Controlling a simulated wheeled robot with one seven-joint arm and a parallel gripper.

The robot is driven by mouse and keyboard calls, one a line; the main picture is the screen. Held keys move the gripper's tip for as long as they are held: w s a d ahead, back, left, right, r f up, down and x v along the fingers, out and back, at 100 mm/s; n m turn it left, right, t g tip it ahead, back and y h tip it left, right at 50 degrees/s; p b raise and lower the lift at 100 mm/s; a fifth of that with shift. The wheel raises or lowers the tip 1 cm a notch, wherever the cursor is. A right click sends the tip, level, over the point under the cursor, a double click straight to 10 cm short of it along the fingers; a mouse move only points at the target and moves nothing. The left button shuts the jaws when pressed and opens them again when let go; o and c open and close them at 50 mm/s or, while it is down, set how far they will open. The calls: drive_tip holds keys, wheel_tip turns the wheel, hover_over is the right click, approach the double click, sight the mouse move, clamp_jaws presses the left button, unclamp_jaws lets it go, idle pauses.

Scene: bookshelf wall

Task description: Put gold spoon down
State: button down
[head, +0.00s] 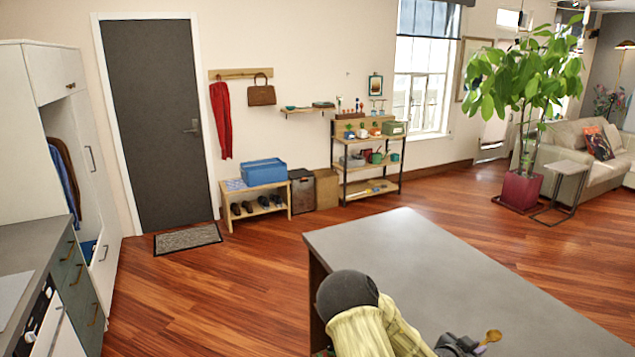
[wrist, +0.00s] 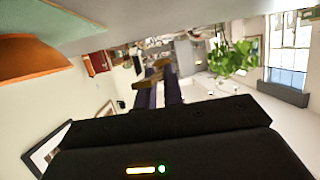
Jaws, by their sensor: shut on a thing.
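The gold spoon (head: 491,338) shows at the lower right of the head view, at the tip of my gripper (head: 462,346). My gripper is shut on the spoon, over the grey countertop (head: 420,250). The spoon's bowl end points up and right, and its lower part is hidden by the gripper and the frame edge. I cannot tell whether the spoon touches the countertop. In the wrist view, the gold-brown spoon (wrist: 146,83) lies across the dark fingers of my gripper (wrist: 160,92).
The visible countertop beyond my gripper is bare. A grey counter (head: 30,255) with drawers stands at the left. A wooden shelf (head: 368,163) with pots, a shoe bench (head: 256,198) and a potted plant (head: 520,190) stand farther back. Open wooden floor lies between.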

drive_tip(key=a+f+n+t+y, duration=0.3)
drive_tip(key=a+n+y, duration=0.3)
drive_tip(key=a, duration=0.8)
drive_tip(key=a+f+n+t+y, duration=0.4)
drive_tip(key=a+f+n+y, duration=0.1)
drive_tip(key=a, duration=0.9)
drive_tip(key=shift+s+a+f+n+y, duration=0.2)
drive_tip(key=shift+a+f+n+y, duration=0.15)
drive_tip(key=shift+n+y, duration=0.35)
drive_tip(key=shift+d, duration=0.15)
drive_tip(key=d+r+m+g+h, duration=0.2)
drive_tip(key=d+r+m+h, duration=0.1)
drive_tip(key=d, duration=0.7)
drive_tip(key=d+r+m+g+h, duration=0.3)
drive_tip(key=d+m+h, duration=0.2)
drive_tip(key=d, duration=0.5)
drive_tip(key=d+r+m+g+h, duration=0.3)
drive_tip(key=d+m+h, duration=0.2)
drive_tip(key=d, duration=0.5)
drive_tip(key=shift+r+m, duration=0.3)
drive_tip(key=shift+r, duration=0.05)
drive_tip(key=shift+s, duration=0.1)
drive_tip(key=shift+f+p, duration=0.85)
drive_tip(key=shift+f, duration=2.1)
